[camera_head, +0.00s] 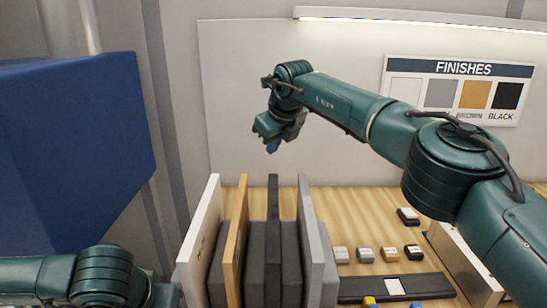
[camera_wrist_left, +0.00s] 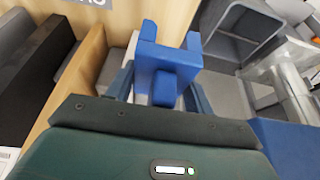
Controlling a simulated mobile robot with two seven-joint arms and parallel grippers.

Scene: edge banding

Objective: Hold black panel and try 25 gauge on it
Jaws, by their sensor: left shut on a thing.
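The black panel (camera_head: 273,205) stands upright in the rack between dark grey dividers, with the tan and white panels to its left and the grey panel to its right. My left gripper (camera_wrist_left: 160,92) is shut on a blue forked gauge (camera_wrist_left: 168,58), whose prongs point away from the wrist. No size marking is readable on it. In the head view only part of my left arm shows, at the bottom left. My right gripper (camera_head: 277,138) hangs above and behind the black panel, apart from it; its jaw opening is unclear.
The white panel (camera_head: 200,235), tan panel (camera_head: 236,240) and grey panel (camera_head: 311,240) stand close together. A blue box (camera_head: 75,150) stands at left. The finishes board (camera_head: 460,90) hangs behind.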

